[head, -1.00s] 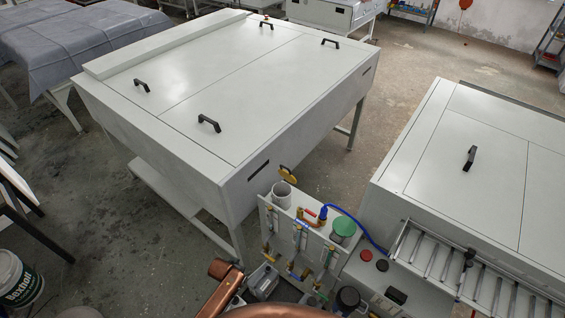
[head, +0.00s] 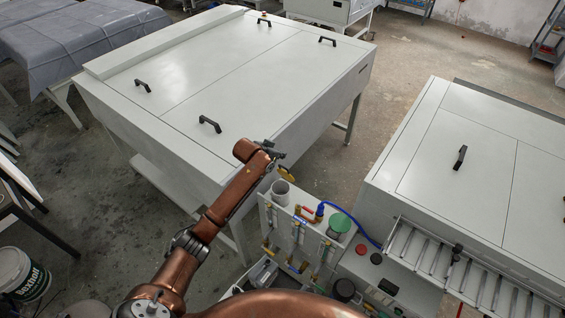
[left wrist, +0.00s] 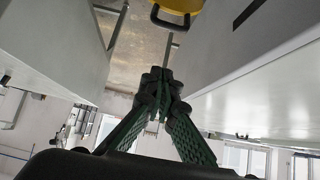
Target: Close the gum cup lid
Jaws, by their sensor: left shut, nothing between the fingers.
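The gum cup (head: 281,193) is a pale grey cylinder on the valve panel, its mouth uncovered. Its yellow lid (head: 288,176) stands tilted up behind the cup in the head view, partly hidden by my gripper. In the left wrist view a yellow round piece with a black handle, seemingly the lid (left wrist: 180,5), is cut off by the top edge. My left gripper (head: 278,155) is beside and above the raised lid; contact cannot be told. Its green-padded fingers meet at the tips (left wrist: 158,76), with nothing between them. My right gripper is out of view.
A large white machine (head: 240,75) stands close behind my left gripper. A second white machine (head: 470,150) with a roller rack (head: 430,255) is at the right. A green-lidded cup (head: 341,224), valves and a blue hose (head: 355,222) crowd the panel.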

